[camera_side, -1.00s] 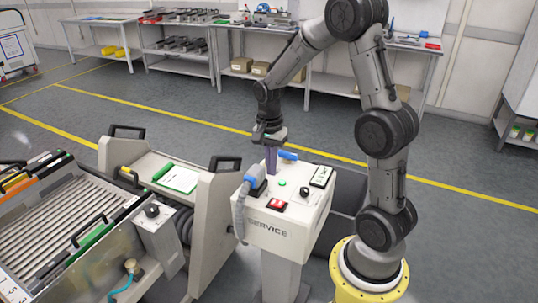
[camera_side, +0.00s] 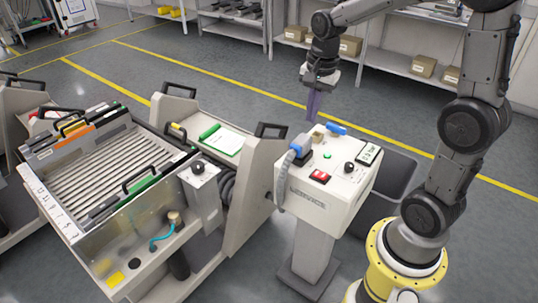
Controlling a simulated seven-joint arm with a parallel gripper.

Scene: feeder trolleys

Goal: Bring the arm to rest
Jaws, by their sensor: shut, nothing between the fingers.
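My gripper (camera_side: 314,106) is shut and empty, with its purple fingers pointing down. It hangs above the back of the white service box (camera_side: 308,198), apart from it. My arm reaches in from the right and bends down to the gripper. On the box are a blue-headed plug with a grey hose (camera_side: 297,150), a red switch (camera_side: 320,176), a green button (camera_side: 327,156), a black knob (camera_side: 349,167), a small display (camera_side: 368,153), a blue handle (camera_side: 337,128) and a small tan piece (camera_side: 318,134).
A feeder trolley (camera_side: 115,240) with a ribbed bed and black handles stands to the left. A grey side panel (camera_side: 252,190) with a handle stands close to the box. A dark bin (camera_side: 398,172) is behind the box's right side. Shelves with cartons (camera_side: 351,45) line the back.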

